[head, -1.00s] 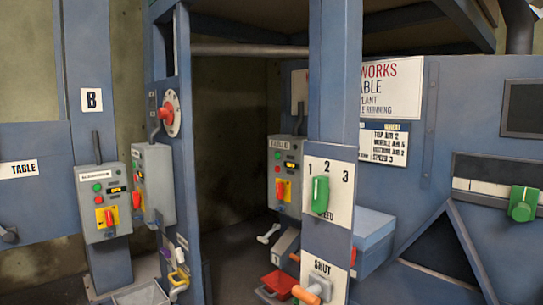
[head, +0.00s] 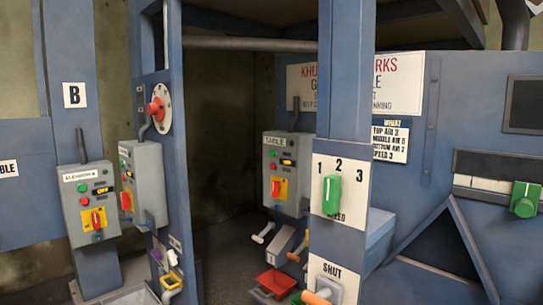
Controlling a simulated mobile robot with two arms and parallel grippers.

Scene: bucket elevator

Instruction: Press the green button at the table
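A grey control box (head: 287,172) with a label that seems to read TABLE stands in the recess, left of the dial post. A small green button (head: 273,152) is near its upper left, with a red button (head: 273,165) below it. A small lit display (head: 288,162) is beside them, and a yellow plate with a red switch (head: 277,188) is below. The box's right edge is close to the dial post in this view. Neither of my grippers is in view.
A similar box (head: 90,203) labelled ELEVATOR, with its own green button, hangs on post B at left. Another grey box (head: 150,185) is beside it. A blue post (head: 345,75) carries a green speed dial (head: 332,195). Levers and a red tray (head: 277,282) are low in the recess.

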